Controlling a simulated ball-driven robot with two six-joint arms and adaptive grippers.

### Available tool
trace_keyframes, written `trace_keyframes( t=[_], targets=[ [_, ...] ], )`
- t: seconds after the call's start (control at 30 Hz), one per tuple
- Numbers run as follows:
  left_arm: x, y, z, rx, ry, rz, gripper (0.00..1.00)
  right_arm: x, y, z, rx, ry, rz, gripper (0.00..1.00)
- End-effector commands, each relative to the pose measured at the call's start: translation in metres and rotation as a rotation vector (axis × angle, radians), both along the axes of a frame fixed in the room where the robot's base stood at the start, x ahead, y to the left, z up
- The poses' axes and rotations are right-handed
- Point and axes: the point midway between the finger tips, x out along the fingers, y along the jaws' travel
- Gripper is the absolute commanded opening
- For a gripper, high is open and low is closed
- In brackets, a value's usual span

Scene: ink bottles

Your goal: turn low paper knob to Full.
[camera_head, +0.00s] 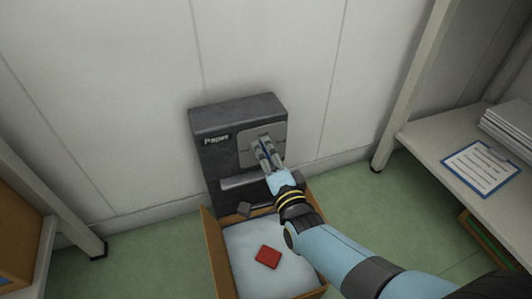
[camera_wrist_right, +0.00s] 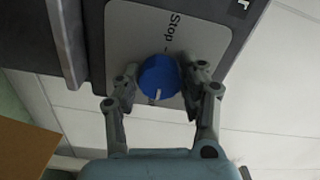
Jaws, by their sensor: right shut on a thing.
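A dark grey machine (camera_head: 215,165) labelled "Paper" stands against the wall, with a light plate (camera_head: 247,158) on its front. In the right wrist view, a round blue knob (camera_wrist_right: 158,76) sits on that plate (camera_wrist_right: 125,30). The word "Stop" (camera_wrist_right: 173,27) is printed on the plate. The knob's white mark points toward the bottom of the wrist view, away from "Stop". My right gripper (camera_head: 266,150) is shut on the knob, one finger on each side. In the head view the fingers cover most of the knob. My left gripper is out of view.
An open cardboard box (camera_head: 214,261) with a white filling and a red block (camera_head: 267,257) stands below the machine. A shelf (camera_head: 425,137) with a clipboard (camera_head: 481,167) and papers (camera_head: 510,128) is on the right.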

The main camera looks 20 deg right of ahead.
Motion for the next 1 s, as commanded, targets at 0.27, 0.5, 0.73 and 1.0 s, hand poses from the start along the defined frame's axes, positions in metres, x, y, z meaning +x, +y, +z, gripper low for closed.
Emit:
trace_keyframes(
  t=[0.27,0.5,0.73,1.0],
  targets=[
    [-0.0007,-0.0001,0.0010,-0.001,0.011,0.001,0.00,-0.0010,0.0001,-0.0013,0.069,0.006,0.000,0.09],
    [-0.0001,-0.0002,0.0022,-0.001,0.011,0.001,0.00,-0.0011,0.0001,-0.0015,0.081,0.007,0.000,0.09],
    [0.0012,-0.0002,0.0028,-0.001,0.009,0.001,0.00,-0.0011,0.0002,-0.0015,0.080,0.007,0.000,0.42],
    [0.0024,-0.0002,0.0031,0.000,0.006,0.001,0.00,-0.0005,0.0001,-0.0006,0.079,0.005,0.000,0.65]
  ],
)
